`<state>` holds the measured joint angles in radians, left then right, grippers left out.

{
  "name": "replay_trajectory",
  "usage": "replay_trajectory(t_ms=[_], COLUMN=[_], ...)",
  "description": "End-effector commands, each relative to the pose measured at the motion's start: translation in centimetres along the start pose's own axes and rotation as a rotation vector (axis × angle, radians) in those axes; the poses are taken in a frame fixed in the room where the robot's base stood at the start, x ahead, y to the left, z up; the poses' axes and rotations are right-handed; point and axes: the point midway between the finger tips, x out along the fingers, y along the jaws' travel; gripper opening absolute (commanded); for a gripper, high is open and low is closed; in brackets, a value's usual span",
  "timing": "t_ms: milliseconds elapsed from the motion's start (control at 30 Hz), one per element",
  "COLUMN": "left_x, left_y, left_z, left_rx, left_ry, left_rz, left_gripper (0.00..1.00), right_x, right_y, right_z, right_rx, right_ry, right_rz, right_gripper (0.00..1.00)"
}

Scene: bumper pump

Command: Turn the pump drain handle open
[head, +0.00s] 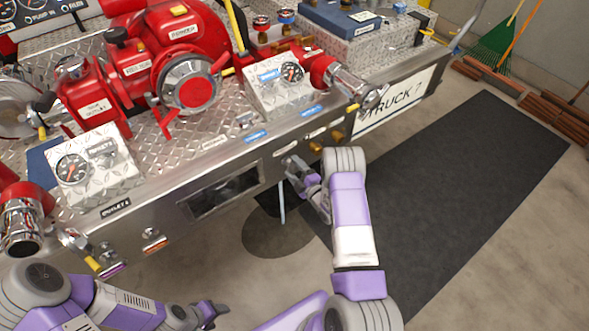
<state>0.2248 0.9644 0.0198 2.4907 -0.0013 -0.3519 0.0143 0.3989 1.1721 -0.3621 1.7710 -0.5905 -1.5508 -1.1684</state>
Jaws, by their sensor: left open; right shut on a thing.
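My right gripper (293,166) is at the front face of the bumper (140,212), right of its dark rectangular opening. It is shut on a small handle there, which I take to be the pump drain handle; the fingers mostly hide it, so its angle is unclear. A thin pale vertical streak (282,206) hangs below the bumper near this gripper, above a dark round patch (278,238) on the floor. My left gripper (219,311) is open and empty, low in front of the bumper and apart from it.
A red pump (187,84) and gauge panels stand on the diamond-plate deck. A chrome outlet (345,84) juts out at the right, and another (22,226) at the left. A dark mat (470,190) covers the floor at right. A green rake (494,45) leans by bricks.

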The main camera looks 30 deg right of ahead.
Motion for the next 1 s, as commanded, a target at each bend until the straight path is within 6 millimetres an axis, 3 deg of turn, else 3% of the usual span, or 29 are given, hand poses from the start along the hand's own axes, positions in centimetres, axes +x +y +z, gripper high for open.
replay_trajectory(t_ms=[400,1000], left_x=[0.00,0.00], left_y=[0.00,0.00], left_z=[0.00,0.00], left_rx=[0.000,0.000], left_ry=[0.000,0.000], left_rz=[0.000,0.000], left_gripper=[0.57,0.57], right_x=[0.00,0.00], right_y=[-0.11,-0.11], right_z=[0.01,0.03], right_rx=[-0.283,-0.372], right_ry=[0.000,0.000], right_rz=[0.000,0.000], right_gripper=[0.38,0.38])
